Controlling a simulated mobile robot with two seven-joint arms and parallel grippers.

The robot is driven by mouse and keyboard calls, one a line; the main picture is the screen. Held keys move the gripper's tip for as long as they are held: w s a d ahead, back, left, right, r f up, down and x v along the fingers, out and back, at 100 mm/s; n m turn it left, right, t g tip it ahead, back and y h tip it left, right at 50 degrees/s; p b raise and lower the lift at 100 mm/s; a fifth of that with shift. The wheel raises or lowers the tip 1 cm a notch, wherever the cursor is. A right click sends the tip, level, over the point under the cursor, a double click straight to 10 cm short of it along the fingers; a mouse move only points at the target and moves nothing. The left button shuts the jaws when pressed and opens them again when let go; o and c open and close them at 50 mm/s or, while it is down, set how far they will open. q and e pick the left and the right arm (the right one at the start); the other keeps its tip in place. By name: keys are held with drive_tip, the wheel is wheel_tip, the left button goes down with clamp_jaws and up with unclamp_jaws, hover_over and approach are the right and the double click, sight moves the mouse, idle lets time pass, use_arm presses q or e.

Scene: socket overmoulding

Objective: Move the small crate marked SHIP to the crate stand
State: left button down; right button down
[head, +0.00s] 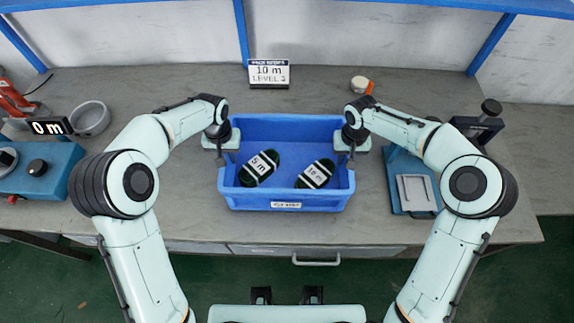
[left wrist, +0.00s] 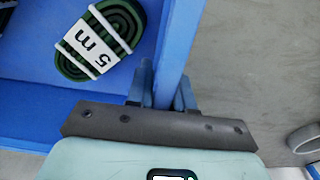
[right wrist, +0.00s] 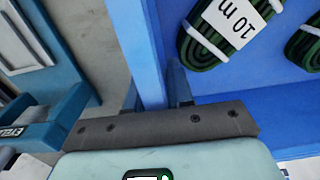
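A blue crate (head: 286,192) sits at the middle of the bench front. Its front label (head: 286,205) is too small to read surely, so I cannot tell if it says SHIP. Inside lie a green coil marked 5 m (head: 259,168) and one marked 10 m (head: 316,174). My left gripper (head: 222,144) is at the crate's left wall; its fingers (left wrist: 163,92) straddle that wall and appear shut on it. My right gripper (head: 354,146) does the same at the right wall, with fingers (right wrist: 155,92) either side. I cannot make out a crate stand.
A grey bowl (head: 90,118) and a blue device (head: 40,172) are at left. A blue fixture (head: 411,184) is close to the crate's right. Bench space behind the crate is mostly clear.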

use_arm(q)
drive_tip(key=shift+w+r, duration=0.1)
use_arm(e)
drive_tip(key=shift+w+r, duration=0.1)
drive_tip(key=shift+r, duration=0.05)
